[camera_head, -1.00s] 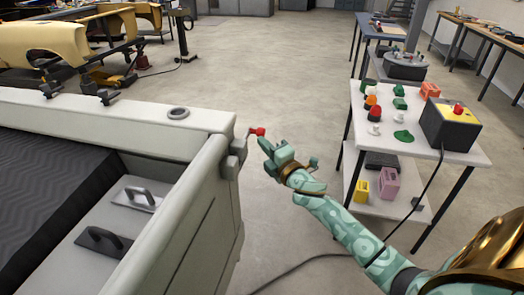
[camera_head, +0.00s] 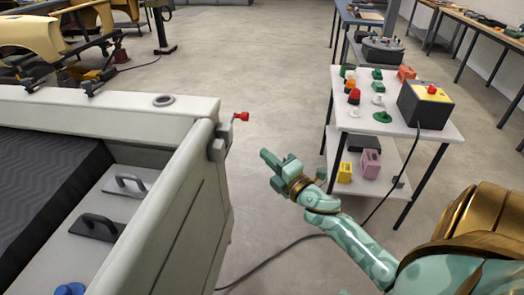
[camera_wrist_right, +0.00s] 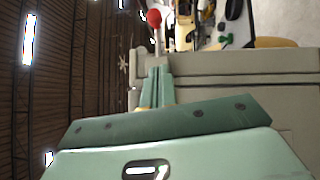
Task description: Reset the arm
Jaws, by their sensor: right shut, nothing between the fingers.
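My right arm comes in from the lower right in the head view. Its green gripper (camera_head: 265,155) is shut and empty, in the air over the floor. It is to the right of and below a red-tipped lever (camera_head: 241,117) on the corner of the large grey-white box (camera_head: 185,175), apart from it. In the right wrist view the shut fingers (camera_wrist_right: 155,78) point toward the red knob (camera_wrist_right: 154,18), with a gap between. My left gripper is not in view.
A white cart (camera_head: 428,131) with coloured buttons and a dark control box (camera_head: 425,106) stands to the right of my gripper. A cable runs over the floor. Two handled tools (camera_head: 97,226) lie inside the box. Floor between box and cart is clear.

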